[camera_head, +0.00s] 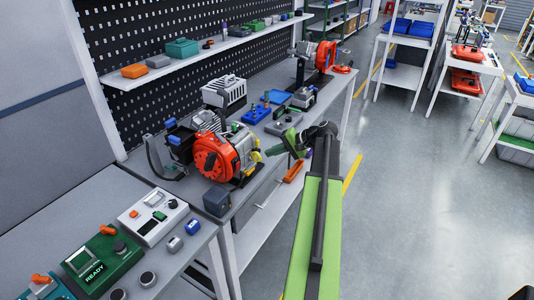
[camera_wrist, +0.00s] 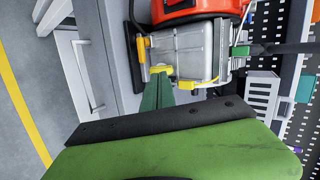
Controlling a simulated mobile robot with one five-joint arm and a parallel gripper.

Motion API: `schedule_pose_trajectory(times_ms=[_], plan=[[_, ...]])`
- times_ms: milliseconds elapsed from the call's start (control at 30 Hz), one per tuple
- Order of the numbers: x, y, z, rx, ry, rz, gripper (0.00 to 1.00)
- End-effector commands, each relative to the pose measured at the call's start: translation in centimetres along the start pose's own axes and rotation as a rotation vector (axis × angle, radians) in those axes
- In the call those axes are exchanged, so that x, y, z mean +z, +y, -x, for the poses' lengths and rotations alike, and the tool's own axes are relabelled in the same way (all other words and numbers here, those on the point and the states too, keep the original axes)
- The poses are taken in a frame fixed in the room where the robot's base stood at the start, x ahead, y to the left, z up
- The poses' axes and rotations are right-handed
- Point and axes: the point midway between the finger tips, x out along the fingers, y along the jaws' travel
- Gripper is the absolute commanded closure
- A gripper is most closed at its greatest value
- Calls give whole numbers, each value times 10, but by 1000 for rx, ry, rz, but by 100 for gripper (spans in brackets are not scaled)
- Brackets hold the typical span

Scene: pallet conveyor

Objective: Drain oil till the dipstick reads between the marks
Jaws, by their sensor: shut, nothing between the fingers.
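An orange and silver engine (camera_head: 215,156) stands on the workbench. My gripper (camera_head: 271,151) is at the right side of the engine, its fingers together and pointing left at it. In the wrist view, the engine's silver block (camera_wrist: 188,52) lies just beyond my shut green fingers (camera_wrist: 158,84). A yellow fitting (camera_wrist: 161,71) on the block's lower edge is right at the fingertips; whether they touch cannot be told. Another yellow part (camera_wrist: 142,48) stands at the block's left corner. I cannot make out the dipstick's marks or any oil.
A second orange engine (camera_head: 327,58) stands farther along the bench. Blue and grey parts (camera_head: 257,114) lie between the engines. A green box reading READY (camera_head: 103,262) is at lower left. The floor (camera_head: 420,190) on the right is clear.

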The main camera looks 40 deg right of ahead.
Motion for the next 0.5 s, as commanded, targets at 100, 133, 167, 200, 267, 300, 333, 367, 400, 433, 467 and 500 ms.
schedule_pose_trajectory(times_ms=[100, 133, 167, 200, 267, 300, 333, 367, 400, 433, 467, 500], plan=[[-1, -7, 41, 0, 5, -3, 100], [-1, -7, 49, 0, 5, -3, 100], [-1, -7, 57, 0, 6, -3, 100], [-1, -7, 66, 0, 4, -2, 100], [-1, -6, 79, 0, 4, -1, 100], [0, -6, 86, 0, 3, -1, 100], [0, -6, 90, 0, 3, -1, 100], [0, -5, 94, 0, 2, -1, 100], [0, -4, 98, 0, 1, -1, 100], [0, -4, 101, 0, 1, -1, 100], [0, -4, 103, 0, 1, 0, 100], [0, -3, 104, 0, 1, 0, 100]])
